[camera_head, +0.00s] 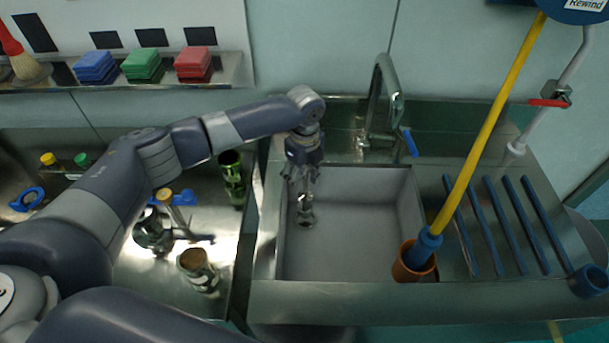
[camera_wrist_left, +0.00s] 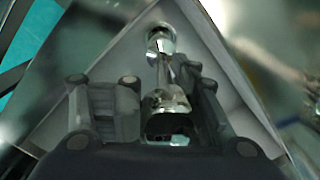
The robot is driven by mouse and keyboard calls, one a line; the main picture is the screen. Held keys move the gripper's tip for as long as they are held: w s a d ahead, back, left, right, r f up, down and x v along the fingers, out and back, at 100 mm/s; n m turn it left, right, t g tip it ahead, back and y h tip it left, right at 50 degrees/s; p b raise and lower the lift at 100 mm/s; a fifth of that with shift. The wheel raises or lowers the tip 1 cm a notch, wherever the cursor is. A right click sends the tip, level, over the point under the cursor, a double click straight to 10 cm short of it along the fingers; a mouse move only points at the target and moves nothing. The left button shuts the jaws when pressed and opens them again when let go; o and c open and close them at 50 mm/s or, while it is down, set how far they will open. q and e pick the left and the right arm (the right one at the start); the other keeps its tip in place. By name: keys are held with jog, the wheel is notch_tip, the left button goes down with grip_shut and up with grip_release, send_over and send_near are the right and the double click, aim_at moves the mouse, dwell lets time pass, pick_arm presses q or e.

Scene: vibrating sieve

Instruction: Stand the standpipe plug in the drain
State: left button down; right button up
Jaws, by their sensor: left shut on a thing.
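My left gripper (camera_head: 303,180) is over the left part of the grey sink basin (camera_head: 350,255), pointing down. It is shut on the standpipe plug (camera_head: 306,212), a shiny metal piece with a wider lower end that hangs below the fingers. In the left wrist view the plug (camera_wrist_left: 168,98) runs from between the fingers of the gripper (camera_wrist_left: 165,105) toward a round metal end near the basin's corner. I cannot make out the drain apart from the plug, nor whether the plug touches the basin floor. My right gripper is not in view.
A curved faucet (camera_head: 385,95) with a blue lever stands behind the basin. A yellow-handled pole rests in an orange cup (camera_head: 413,262) at the basin's right front. Blue bars (camera_head: 505,225) lie on the right drainboard. Metal vessels (camera_head: 197,268) stand on the left counter.

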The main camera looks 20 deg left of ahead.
aim_at(305, 196)
pick_arm(q)
jog(key=shift+f+b, duration=0.6)
jog(key=shift+f, duration=1.45)
dwell(2.3)
jog(key=c, duration=0.7)
grip_release()
jog(key=shift+c, duration=0.2)
jog(key=shift+o, duration=0.3)
jog(key=shift+f, duration=0.1)
jog(key=shift+d+r, duration=0.1)
jog(key=shift+r, duration=4)
